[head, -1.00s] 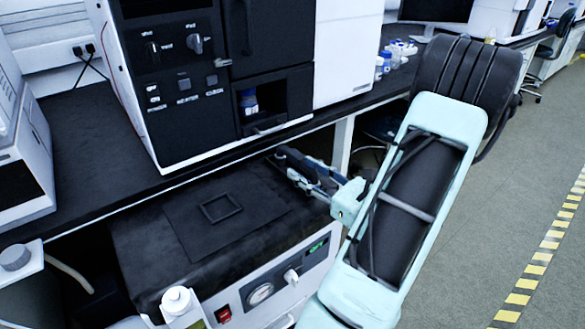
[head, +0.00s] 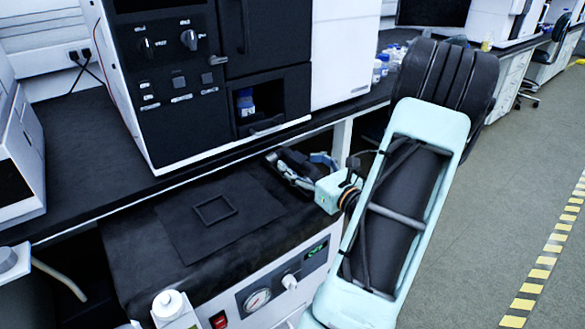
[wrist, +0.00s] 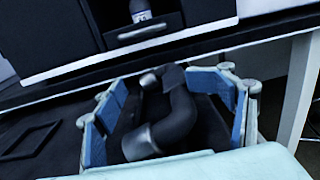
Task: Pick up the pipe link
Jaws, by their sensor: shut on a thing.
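The pipe link (wrist: 178,118) is a dark, bent pipe with grey ends. In the wrist view it lies between the blue pads of my gripper (wrist: 168,95). My gripper is shut on it; the exact contact of the pads is hard to make out. In the head view my gripper (head: 297,168) is over the back right part of the black-topped instrument (head: 145,235), close to the bench edge.
A large black and white chromatography stack (head: 190,130) stands on the bench just behind my gripper. A white bench leg (head: 341,145) is close on the right. A flat black square frame (head: 213,210) lies left on the instrument top. A white bottle (head: 170,308) stands in front.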

